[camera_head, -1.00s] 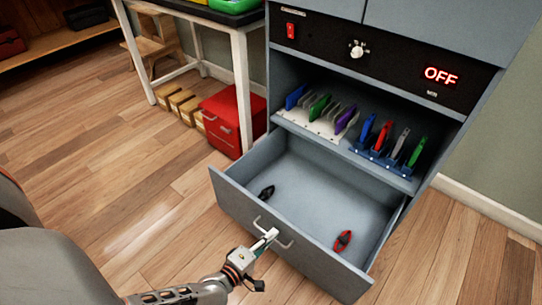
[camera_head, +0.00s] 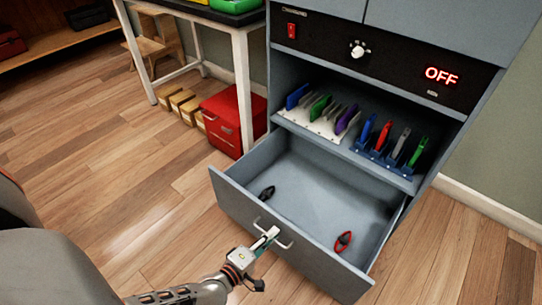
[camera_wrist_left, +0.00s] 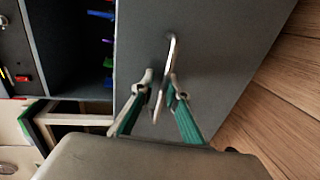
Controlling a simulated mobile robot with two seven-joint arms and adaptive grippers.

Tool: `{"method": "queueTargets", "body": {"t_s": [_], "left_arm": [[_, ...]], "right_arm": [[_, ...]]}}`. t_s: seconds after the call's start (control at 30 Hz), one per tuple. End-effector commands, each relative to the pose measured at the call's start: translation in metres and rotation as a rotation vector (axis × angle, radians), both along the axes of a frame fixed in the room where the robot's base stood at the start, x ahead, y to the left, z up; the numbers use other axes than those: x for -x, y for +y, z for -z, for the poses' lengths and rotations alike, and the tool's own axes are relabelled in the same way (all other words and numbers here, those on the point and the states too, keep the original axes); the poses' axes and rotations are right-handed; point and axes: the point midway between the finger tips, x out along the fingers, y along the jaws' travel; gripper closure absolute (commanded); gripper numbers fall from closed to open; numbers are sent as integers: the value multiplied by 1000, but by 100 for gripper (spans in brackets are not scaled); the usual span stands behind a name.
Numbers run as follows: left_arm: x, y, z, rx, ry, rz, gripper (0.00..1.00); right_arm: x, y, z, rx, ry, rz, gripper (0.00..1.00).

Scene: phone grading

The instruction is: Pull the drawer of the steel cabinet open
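The steel cabinet (camera_head: 468,122) stands at the right in the head view. Its drawer (camera_head: 239,213) is pulled well out, and its inside shows from above. A bar handle (camera_head: 283,243) is on the drawer front; it also shows in the left wrist view (camera_wrist_left: 172,48). My left gripper (camera_head: 268,237) is at the handle, and in the wrist view its two fingers (camera_wrist_left: 160,88) are drawn close together on either side of the bar. It looks shut on the bar, though exact contact is hard to see. My right gripper is not in view.
Colored flat items stand in racks on the shelf (camera_head: 290,126) above. A red box (camera_head: 219,122) sits beside the cabinet under a white-legged table (camera_head: 240,75). Floor in front is clear.

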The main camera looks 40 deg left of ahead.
Motion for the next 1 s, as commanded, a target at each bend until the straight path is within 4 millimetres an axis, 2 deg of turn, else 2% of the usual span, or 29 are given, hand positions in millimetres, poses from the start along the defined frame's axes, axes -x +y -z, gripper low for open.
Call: {"method": "queueTargets", "body": {"t_s": [0.23, 0.27, 0.37, 0.5, 0.6, 0.7, 0.73, 0.77, 0.9, 1.0], "left_arm": [[-3, 0, -39, 6, -13, -4, 88], [-3, 1, -45, 5, -15, -5, 84], [-6, 1, -64, 5, -21, -8, 66], [-8, 2, -86, 4, -28, -10, 35], [-9, 2, -98, 2, -29, -9, 23], [-10, 3, -105, 0, -30, -9, 17], [-10, 3, -107, -1, -31, -8, 18], [-10, 3, -108, -2, -31, -8, 26], [-7, 2, -104, -1, -21, -4, 88], [-5, 1, -101, -1, -15, -3, 88]], "right_arm": [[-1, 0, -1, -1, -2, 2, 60], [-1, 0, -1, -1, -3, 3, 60], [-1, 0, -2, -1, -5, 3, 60], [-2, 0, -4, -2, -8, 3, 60], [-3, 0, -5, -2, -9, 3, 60], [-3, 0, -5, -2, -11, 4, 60], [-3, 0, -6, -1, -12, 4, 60], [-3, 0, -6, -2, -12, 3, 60], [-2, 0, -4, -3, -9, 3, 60], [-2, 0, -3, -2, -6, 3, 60]]}}
